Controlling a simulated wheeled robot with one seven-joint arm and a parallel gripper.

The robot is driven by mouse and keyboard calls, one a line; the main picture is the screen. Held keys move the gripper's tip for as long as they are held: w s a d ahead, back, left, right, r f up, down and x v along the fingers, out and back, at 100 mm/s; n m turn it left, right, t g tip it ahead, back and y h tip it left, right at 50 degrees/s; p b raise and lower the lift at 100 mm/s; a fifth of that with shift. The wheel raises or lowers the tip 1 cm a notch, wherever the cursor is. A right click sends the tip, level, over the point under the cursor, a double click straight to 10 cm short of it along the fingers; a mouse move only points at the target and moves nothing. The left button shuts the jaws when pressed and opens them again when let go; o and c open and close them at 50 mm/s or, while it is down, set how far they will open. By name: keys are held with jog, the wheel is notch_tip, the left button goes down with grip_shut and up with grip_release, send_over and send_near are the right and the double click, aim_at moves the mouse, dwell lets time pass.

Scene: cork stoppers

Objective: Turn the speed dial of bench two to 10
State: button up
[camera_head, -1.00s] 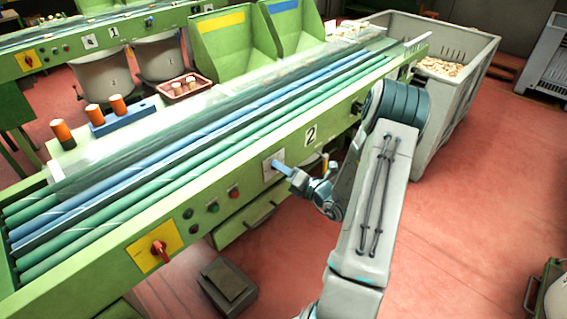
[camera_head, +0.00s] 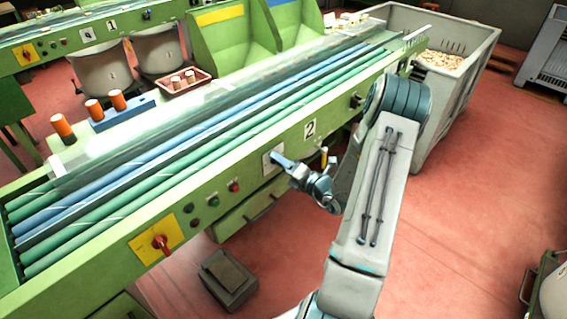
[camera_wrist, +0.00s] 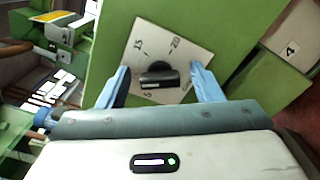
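The speed dial of bench two is a black bar-shaped knob (camera_wrist: 158,75) on a white plate (camera_wrist: 180,60) marked with numbers; 15 and 20 are readable above the knob. Marks just below the knob are partly hidden, and I cannot tell which number it points to. My gripper (camera_wrist: 160,82) is open, one blue finger on each side of the knob with a gap to each. In the head view the fingertips (camera_head: 279,160) are at the plate (camera_head: 268,169) on the green front of bench two (camera_head: 230,168), left of its number 2 label; the knob is hidden there.
Left of the dial are several push buttons (camera_head: 234,187) and a red rotary switch (camera_head: 160,242) on a yellow plate. A green drawer (camera_head: 245,215) is below. A grey crate (camera_head: 455,115) stands at the bench's right end. Red floor is open at right.

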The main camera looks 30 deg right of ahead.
jog(key=v, duration=1.3)
jog(key=shift+s, duration=0.4)
jog(key=shift+r, duration=0.1)
jog(key=a+r+n+g+y+p, duration=0.1)
jog(key=a+r+n+g+y, duration=0.5)
jog(key=a+n, duration=0.4)
jog(key=s+a+r+n+g+h+p, duration=0.1)
jog(key=s+a+r+n+g+h, duration=0.1)
jog(key=s+a+r+n+g, duration=0.5)
jog(key=s+a+n+g+h+p, duration=0.15)
jog(key=a+n+g, duration=0.3)
jog(key=n, duration=0.65)
jog(key=s+r+n+t+h+p, duration=0.2)
jog(key=r+n+h, duration=0.6)
jog(key=n, duration=0.7)
notch_tip(320, 180, up, 2)
jog(key=shift+s+d+r+n+t+h+p, duration=0.1)
jog(key=shift+s+d+n+t+h+p, duration=0.25)
jog(key=shift+s+t, duration=0.45)
